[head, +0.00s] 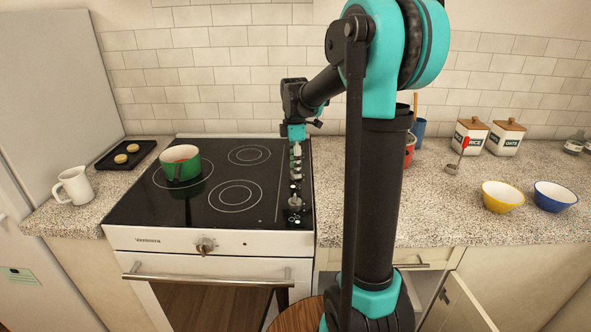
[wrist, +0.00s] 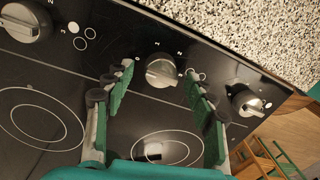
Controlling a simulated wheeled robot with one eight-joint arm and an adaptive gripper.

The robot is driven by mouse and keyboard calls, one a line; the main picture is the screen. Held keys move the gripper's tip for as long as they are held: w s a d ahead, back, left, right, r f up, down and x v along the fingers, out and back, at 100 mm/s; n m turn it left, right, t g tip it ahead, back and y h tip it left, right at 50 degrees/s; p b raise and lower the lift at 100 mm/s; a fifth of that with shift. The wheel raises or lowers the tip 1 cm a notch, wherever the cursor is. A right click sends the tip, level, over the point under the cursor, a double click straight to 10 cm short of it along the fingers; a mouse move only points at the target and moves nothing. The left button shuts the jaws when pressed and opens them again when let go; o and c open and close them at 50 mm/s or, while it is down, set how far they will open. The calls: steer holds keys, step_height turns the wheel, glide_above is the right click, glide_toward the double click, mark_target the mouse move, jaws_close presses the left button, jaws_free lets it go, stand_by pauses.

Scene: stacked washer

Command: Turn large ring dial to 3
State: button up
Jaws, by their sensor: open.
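In the wrist view three silver dials sit in a row on the black cooktop's control strip: one at upper left (wrist: 25,20), a middle dial (wrist: 160,72) and one at right (wrist: 247,103). The middle dial has small numbers around it; I cannot read its setting surely. Small ring marks stand beside the dials; I cannot tell surely which is the large ring dial. My gripper (wrist: 158,70) is open, with its fingers on either side of the middle dial. I cannot tell whether they touch it. In the head view my gripper (head: 296,160) points down over the strip.
A green pot (head: 180,164) stands on the back left of the cooktop (head: 215,205). A white mug (head: 73,185) and a black tray (head: 126,153) are on the left counter. Bowls, canisters and a ladle are on the right counter. A drawer is open below.

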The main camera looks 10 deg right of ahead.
steer(key=shift+f, duration=0.6)
steer(key=c, duration=1.1)
steer(key=shift+c, duration=0.2)
